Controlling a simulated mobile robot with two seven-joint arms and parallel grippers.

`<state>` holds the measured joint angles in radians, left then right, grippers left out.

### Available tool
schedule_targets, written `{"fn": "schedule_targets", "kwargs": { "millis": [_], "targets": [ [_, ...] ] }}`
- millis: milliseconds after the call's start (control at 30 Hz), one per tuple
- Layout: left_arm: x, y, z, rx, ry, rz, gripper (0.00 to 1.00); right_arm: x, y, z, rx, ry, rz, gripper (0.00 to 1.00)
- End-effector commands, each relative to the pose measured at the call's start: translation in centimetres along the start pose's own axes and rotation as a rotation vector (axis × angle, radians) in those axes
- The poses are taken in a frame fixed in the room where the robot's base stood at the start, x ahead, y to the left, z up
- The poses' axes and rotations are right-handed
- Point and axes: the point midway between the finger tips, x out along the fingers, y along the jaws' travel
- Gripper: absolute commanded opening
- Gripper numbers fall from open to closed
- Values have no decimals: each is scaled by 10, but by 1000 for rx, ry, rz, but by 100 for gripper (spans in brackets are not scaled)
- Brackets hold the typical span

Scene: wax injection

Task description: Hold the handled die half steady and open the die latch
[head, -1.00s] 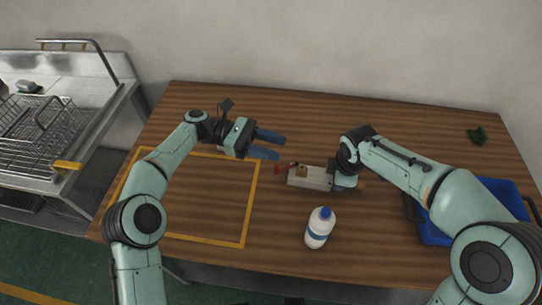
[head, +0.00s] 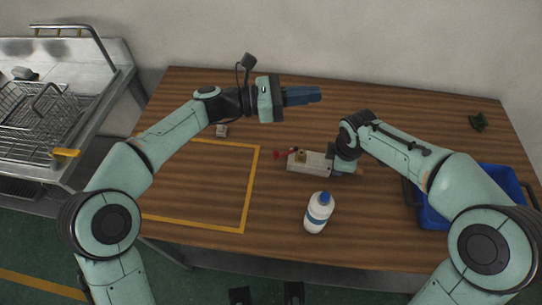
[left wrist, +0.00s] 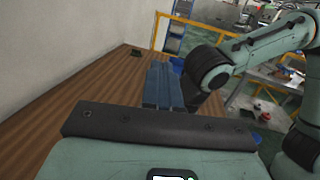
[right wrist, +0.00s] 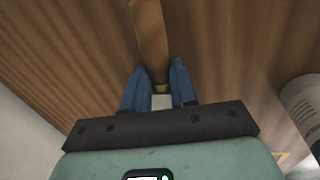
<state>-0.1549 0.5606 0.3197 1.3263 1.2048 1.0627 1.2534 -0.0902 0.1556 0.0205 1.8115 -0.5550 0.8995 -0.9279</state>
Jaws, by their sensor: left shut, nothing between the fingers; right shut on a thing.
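A white bottle (head: 318,212) with a blue cap stands in front of the die. A blue bin (head: 428,214) is at the right, partly behind my right arm. A yellow-orange outline (head: 247,190) marks the table's left part. A small block (head: 222,130) lies behind it.

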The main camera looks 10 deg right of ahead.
Motion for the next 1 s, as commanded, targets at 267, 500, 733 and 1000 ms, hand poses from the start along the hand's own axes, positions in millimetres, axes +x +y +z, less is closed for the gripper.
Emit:
{"fn": "schedule_targets", "kwargs": {
  "millis": [267,500,733,1000],
  "targets": [
    [13,-22,17,-107,100,397,0,-1,1,0,0,1,3,0],
    [-29,-64,-22,-228,308,741,0,-1,1,0,1,1,3,0],
    [-94,-117,-75,-326,543,996,0,-1,1,0,0,1,3,0],
    [-131,-147,-104,-370,678,1110,0,-1,1,0,0,2,4,0]
  ]
}}
